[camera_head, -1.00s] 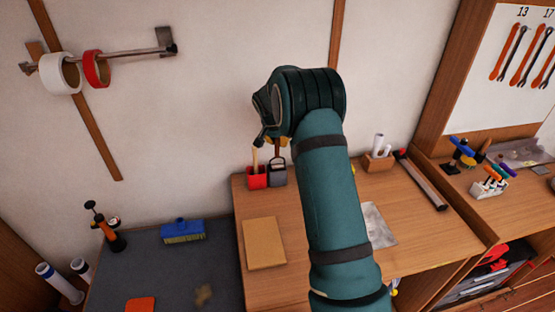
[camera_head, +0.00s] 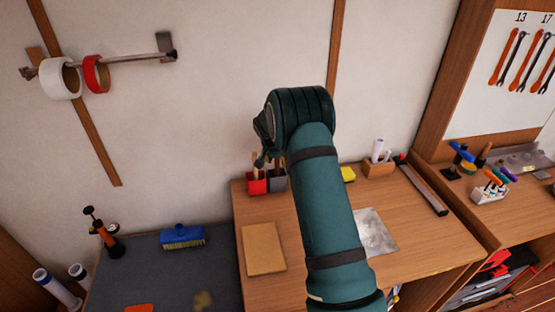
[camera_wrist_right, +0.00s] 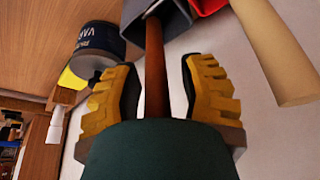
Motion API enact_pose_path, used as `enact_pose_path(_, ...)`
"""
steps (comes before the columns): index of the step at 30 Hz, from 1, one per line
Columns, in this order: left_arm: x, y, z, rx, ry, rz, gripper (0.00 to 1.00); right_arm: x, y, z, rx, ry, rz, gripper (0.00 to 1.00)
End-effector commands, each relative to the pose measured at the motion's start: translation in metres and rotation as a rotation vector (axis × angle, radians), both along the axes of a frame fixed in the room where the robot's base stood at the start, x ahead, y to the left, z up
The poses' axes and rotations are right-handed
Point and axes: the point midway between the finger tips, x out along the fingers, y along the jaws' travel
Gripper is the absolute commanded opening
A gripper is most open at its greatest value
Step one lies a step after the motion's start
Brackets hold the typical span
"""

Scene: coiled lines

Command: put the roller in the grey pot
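The grey pot (camera_head: 277,181) stands at the back of the wooden bench, beside a red pot (camera_head: 256,183). In the right wrist view the grey pot (camera_wrist_right: 172,12) is at the top. A brown handle (camera_wrist_right: 154,70), which I take to be the roller's, reaches from the grey pot down between my right fingers. The roller's head is hidden. My right gripper (camera_wrist_right: 160,88) is open around the handle, with gaps on both sides. In the head view the gripper is mostly hidden behind my right wrist. My left gripper is not in view.
A light wooden handle (camera_wrist_right: 272,50) sticks out by the red pot, close to my right fingers. A blue can (camera_wrist_right: 98,45) stands on the other side. A wooden holder with white rolls (camera_head: 379,164) is further right. A flat board (camera_head: 263,248) lies in front of the pots.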

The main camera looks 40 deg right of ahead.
Motion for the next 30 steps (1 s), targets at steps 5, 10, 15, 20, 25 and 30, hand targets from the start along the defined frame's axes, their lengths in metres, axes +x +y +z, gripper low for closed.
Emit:
enact_pose_path(5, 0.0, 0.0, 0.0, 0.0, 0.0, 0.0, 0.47, 0.0, 0.0, 0.0, 0.0, 0.0, 0.0, 0.41)
enact_pose_path(10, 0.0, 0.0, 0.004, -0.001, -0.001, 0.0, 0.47, 0.0, 0.003, 0.005, -0.001, -0.003, 0.002, 0.41)
enact_pose_path(15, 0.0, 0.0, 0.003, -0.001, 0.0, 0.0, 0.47, -0.004, 0.009, 0.035, -0.001, -0.005, 0.0, 0.41)
enact_pose_path(20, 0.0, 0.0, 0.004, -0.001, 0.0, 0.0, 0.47, -0.008, 0.017, 0.071, -0.001, -0.005, 0.002, 0.41)
enact_pose_path(25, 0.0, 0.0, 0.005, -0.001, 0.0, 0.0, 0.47, -0.014, 0.028, 0.101, 0.0, -0.004, 0.002, 0.41)
enact_pose_path(30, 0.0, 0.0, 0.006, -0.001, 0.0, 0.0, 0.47, -0.018, 0.035, 0.122, -0.001, -0.003, 0.002, 0.41)
